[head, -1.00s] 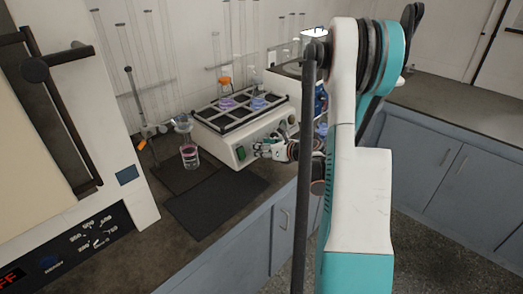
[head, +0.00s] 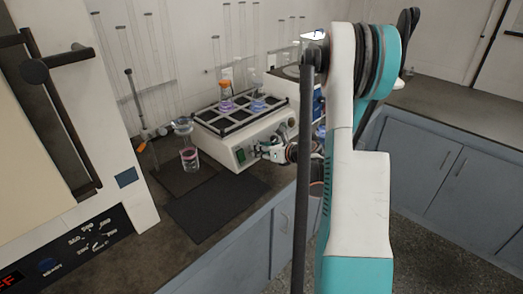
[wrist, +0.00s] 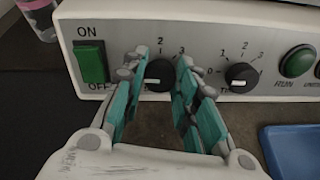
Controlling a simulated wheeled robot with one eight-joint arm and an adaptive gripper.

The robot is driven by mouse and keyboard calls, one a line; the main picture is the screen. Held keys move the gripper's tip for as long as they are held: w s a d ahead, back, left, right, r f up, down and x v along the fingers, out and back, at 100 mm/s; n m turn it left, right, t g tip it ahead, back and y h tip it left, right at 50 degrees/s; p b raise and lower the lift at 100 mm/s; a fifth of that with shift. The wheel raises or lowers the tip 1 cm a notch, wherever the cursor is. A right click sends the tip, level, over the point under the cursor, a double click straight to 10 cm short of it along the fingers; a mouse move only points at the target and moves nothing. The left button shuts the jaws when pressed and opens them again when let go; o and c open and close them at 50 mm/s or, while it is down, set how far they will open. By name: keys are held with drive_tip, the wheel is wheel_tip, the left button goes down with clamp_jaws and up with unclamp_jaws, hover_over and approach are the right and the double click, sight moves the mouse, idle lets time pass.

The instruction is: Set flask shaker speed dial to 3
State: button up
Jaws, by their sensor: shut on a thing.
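The flask shaker (head: 235,148) is a white box with a black gridded platform on top, standing on the counter. In the wrist view its front panel (wrist: 205,40) shows a black dial (wrist: 160,72) with numerals 2 and 3 visible above it. A white mark shows low on this dial; its exact setting is hard to read. My gripper (wrist: 163,68) is shut on this dial, one finger on each side. The fingers hide its name and some numerals. In the head view my gripper (head: 265,151) is at the shaker's front.
A second dial (wrist: 241,77) is close right of my fingers. A green ON/OFF switch (wrist: 91,62) is to the left, and a round green RUN button (wrist: 297,61) to the right. A blue tray (wrist: 292,150) lies at lower right. A flask (head: 189,158) stands left of the shaker.

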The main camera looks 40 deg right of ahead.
drive_tip(key=m, duration=0.6)
drive_tip(key=shift+d+m, duration=0.1)
drive_tip(key=shift+m, duration=0.3)
drive_tip(key=m, duration=0.6)
drive_tip(key=shift+d+f+y, duration=0.1)
drive_tip(key=shift+y, duration=0.2)
drive_tip(key=m, duration=1.2)
drive_tip(key=shift+s+f+m, duration=0.1)
drive_tip(key=shift+f+m, duration=0.05)
drive_tip(key=shift+m, duration=0.25)
drive_tip(key=o, duration=1.1)
drive_tip(key=shift+c, duration=0.2)
